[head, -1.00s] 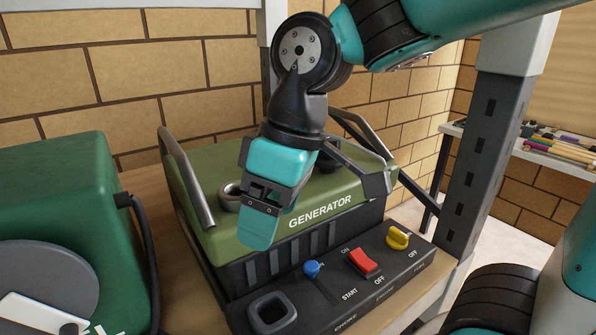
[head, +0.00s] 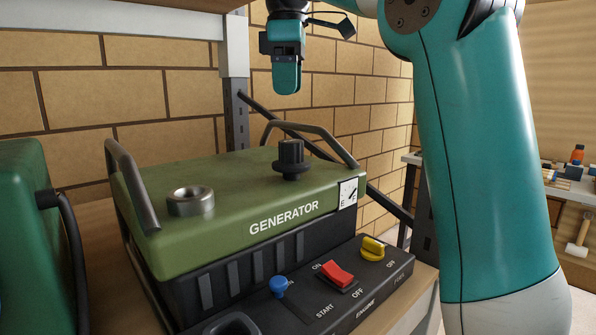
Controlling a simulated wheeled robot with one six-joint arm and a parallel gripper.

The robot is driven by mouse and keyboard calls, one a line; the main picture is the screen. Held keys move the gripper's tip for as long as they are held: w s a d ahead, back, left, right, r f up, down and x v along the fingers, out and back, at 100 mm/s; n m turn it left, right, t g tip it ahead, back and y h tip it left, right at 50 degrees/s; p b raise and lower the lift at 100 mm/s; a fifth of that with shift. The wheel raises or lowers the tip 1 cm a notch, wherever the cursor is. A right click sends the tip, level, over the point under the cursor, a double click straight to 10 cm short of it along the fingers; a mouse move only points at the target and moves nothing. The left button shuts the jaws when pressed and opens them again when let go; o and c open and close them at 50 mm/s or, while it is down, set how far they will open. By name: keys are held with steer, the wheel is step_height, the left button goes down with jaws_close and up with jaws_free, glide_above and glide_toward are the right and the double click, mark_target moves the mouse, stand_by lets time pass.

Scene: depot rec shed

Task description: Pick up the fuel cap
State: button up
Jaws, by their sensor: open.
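The fuel cap appears to be the black ridged knob (head: 291,160) with a wide base, upright on the green top of the generator (head: 235,185), toward its back right. An open metal filler neck (head: 190,201) stands on the same top, left of the cap and apart from it. My gripper (head: 315,58) is open and empty, high above the generator near the brick wall. It is well clear of the cap, and its upper part is cut off by the frame's top edge.
Tube handles rise at the generator's left (head: 132,187) and back right (head: 312,137). The front panel has a blue knob (head: 278,286), a red switch (head: 334,274) and a yellow knob (head: 373,248). A green can (head: 22,230) stands at left. A shelf post (head: 236,110) rises behind.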

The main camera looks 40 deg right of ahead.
steer(key=b, duration=0.2)
glide_above(291, 141)
step_height(291, 141, down, 5)
steer(key=shift+s+a+f, duration=0.15)
steer(key=shift+f, duration=0.05)
steer(key=f, duration=0.6)
steer(key=shift+w+d+f+b, duration=0.2)
steer(key=shift+b, duration=0.15)
steer(key=shift+c, duration=0.2)
steer(key=c, duration=1)
